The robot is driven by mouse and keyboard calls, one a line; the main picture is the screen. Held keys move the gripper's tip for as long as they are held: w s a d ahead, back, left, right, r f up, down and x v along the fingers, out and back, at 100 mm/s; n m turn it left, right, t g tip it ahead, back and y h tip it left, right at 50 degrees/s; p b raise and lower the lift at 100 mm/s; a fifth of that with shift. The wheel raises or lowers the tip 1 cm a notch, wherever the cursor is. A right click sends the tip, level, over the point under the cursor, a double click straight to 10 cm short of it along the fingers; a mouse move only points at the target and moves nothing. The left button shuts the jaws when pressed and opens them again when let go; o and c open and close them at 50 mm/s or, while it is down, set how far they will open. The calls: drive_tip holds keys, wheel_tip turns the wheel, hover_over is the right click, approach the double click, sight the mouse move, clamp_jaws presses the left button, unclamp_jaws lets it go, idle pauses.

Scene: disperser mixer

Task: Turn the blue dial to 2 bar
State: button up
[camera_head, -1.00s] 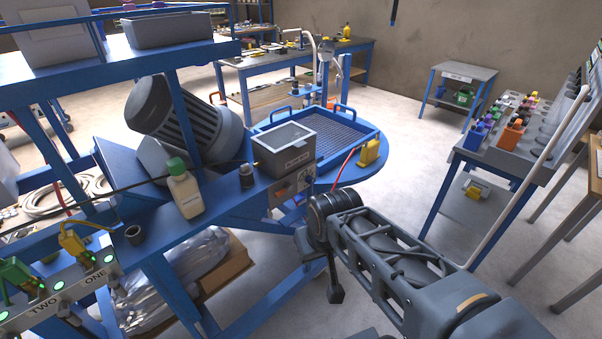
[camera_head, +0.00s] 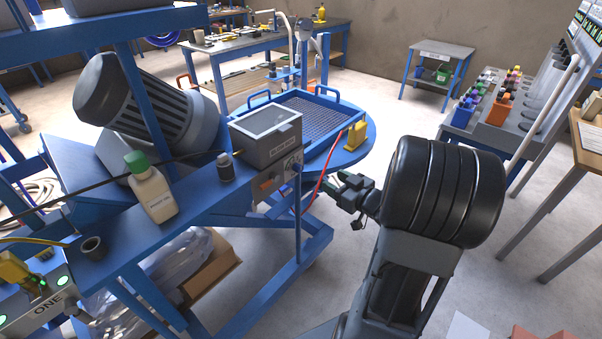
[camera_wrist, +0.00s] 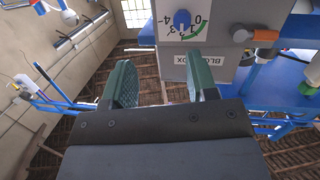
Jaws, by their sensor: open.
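The blue dial (camera_wrist: 182,18) sits on a grey panel near the top of the wrist view, with a printed scale of 0 to 4 and a green arc beside it. Which number it points to is too small to tell. In the head view the dial (camera_head: 297,166) is a small blue spot on the front of the grey box (camera_head: 268,150). My gripper (camera_head: 352,190) is to the right of the box, apart from it. In the wrist view my gripper (camera_wrist: 162,82) shows two green fingers spread apart with nothing between them, below the dial in the picture.
A red hose (camera_head: 318,187) runs between the box and my gripper. A white bottle with green cap (camera_head: 150,190) and a blue tray (camera_head: 318,122) are near the box.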

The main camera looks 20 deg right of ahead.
sight(301, 169)
drive_tip(key=w+a+y, duration=0.1)
drive_tip(key=w+a, duration=0.1)
drive_tip(key=w, duration=0.1)
drive_tip(key=w+a+y, duration=0.1)
drive_tip(key=w+a, duration=0.1)
drive_tip(key=w, duration=0.1)
drive_tip(key=w+a, duration=0.2)
drive_tip(key=w, duration=0.2)
drive_tip(key=shift+a+f+y, duration=0.1)
drive_tip(key=shift+f+y, duration=0.15)
drive_tip(key=shift+y, duration=0.15)
drive_tip(key=shift+p, duration=0.3)
drive_tip(key=c, duration=0.9)
